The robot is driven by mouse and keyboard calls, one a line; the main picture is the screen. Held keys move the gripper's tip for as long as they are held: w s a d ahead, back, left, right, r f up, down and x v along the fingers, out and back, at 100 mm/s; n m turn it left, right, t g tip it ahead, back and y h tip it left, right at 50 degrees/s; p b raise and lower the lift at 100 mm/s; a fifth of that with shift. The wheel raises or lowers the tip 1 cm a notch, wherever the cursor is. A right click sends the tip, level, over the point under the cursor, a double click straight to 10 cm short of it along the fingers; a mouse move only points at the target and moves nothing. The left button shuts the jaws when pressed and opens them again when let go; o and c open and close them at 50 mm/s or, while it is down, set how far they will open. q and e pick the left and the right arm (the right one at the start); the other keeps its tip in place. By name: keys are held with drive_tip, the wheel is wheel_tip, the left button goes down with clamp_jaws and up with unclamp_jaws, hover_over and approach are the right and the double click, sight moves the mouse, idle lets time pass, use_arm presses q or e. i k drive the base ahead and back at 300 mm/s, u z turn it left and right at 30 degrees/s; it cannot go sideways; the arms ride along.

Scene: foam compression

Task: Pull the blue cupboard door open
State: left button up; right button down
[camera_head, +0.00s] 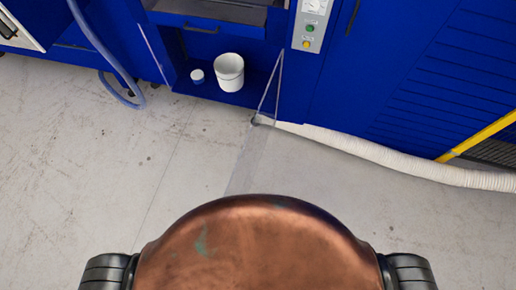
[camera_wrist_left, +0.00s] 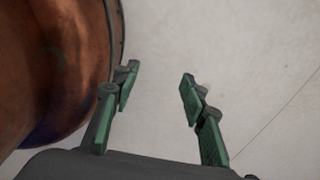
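A blue cupboard front (camera_head: 375,75) stands across the top of the head view, with a tall plain panel carrying a dark upright handle (camera_head: 352,17) near the top edge. This panel looks flush with the front; I cannot tell for sure that it is the door of the task. A dark handle (camera_head: 201,29) sits above an open bay to the left. My left gripper (camera_wrist_left: 158,90) shows in the left wrist view with its green fingers apart and nothing between them, over bare floor. Neither gripper shows in the head view.
A white bucket (camera_head: 229,72) and a small blue-and-white tub (camera_head: 197,76) stand in the bay. A thin-framed clear panel (camera_head: 268,95) juts out beside it. A white hose (camera_head: 380,153) lies along the cupboard's foot. A yellow bar (camera_head: 480,137) is at right. Concrete floor (camera_head: 120,170) is clear.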

sight(375, 46)
drive_tip(key=z, duration=0.1)
drive_tip(key=k, duration=0.45)
drive_tip(key=z, duration=1.3)
drive_tip(key=i, duration=0.55)
drive_tip(key=u, duration=0.4)
